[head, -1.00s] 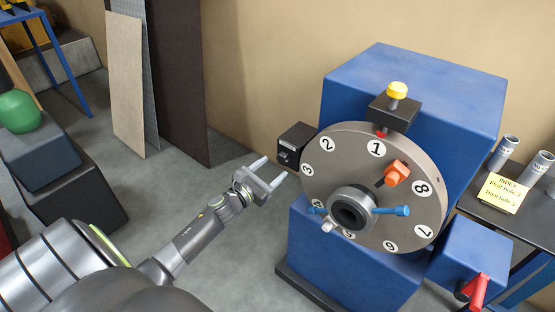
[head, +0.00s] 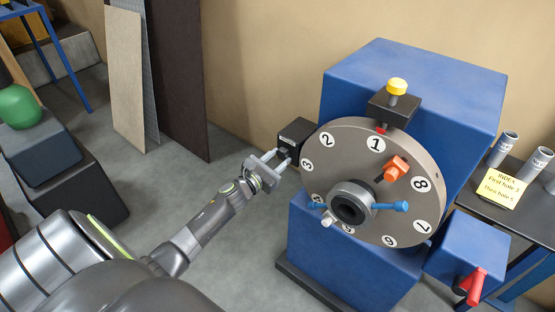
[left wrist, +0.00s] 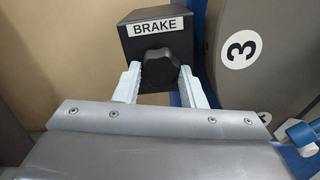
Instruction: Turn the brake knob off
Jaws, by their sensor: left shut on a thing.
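The black brake box (head: 296,139) is on the left side of the blue machine. In the left wrist view the box, labelled BRAKE (left wrist: 155,27), faces me. Its dark lobed brake knob (left wrist: 158,66) sits between the fingertips of my left gripper (left wrist: 160,82). In the head view my left gripper (head: 277,159) is at the front of the box, and the knob is hard to make out there. The fingers are shut on the knob, one on each side. My right gripper is not in view.
The numbered grey dial (head: 334,148) with an orange clamp (head: 396,167) and blue handles is close right of the brake box. A yellow knob (head: 397,87) tops the dial. A red-handled blue box (head: 470,250) stands at lower right. Floor in front is clear.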

